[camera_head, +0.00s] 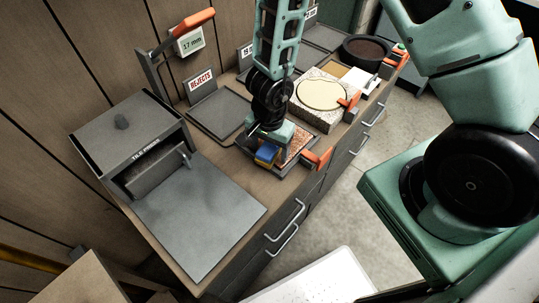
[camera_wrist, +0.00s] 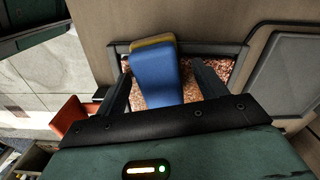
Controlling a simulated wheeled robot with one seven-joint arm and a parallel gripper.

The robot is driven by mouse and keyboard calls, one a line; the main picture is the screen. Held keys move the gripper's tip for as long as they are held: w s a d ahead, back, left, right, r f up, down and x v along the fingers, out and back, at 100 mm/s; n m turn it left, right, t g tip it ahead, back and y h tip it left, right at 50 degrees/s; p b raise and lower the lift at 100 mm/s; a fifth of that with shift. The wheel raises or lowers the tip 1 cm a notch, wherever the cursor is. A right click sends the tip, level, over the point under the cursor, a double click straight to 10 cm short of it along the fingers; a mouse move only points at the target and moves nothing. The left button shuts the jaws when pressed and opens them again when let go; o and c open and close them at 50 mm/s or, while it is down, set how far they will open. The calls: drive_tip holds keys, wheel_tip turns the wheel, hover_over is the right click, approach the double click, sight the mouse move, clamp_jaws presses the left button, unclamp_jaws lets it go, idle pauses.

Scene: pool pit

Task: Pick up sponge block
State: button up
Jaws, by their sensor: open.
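The sponge block (camera_wrist: 158,77) is blue with a yellow layer at its far end in the wrist view. It also shows in the head view (camera_head: 266,154), just below my gripper. My gripper (camera_wrist: 160,80) is open, with one finger on each side of the sponge block; small gaps show between block and fingers. The block is over a shallow dark-framed tray (camera_wrist: 239,52) with a speckled reddish-brown bed. Its lower part is hidden behind the gripper body, and I cannot tell whether it touches the bed.
A REJECTS sign (camera_head: 201,81) and dark tray (camera_head: 222,115) lie behind. A stone block with a round pale top (camera_head: 322,95) stands right. Orange clamps line the front edge.

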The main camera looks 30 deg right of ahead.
sight(270, 146)
drive_tip(key=shift+f, duration=0.1)
drive_tip(key=c, duration=1.2)
drive_tip(key=shift+o, duration=0.2)
wheel_tip(270, 146, up, 10)
drive_tip(key=p, duration=0.7)
drive_tip(key=o, duration=0.4)
drive_tip(key=shift+c, duration=1)
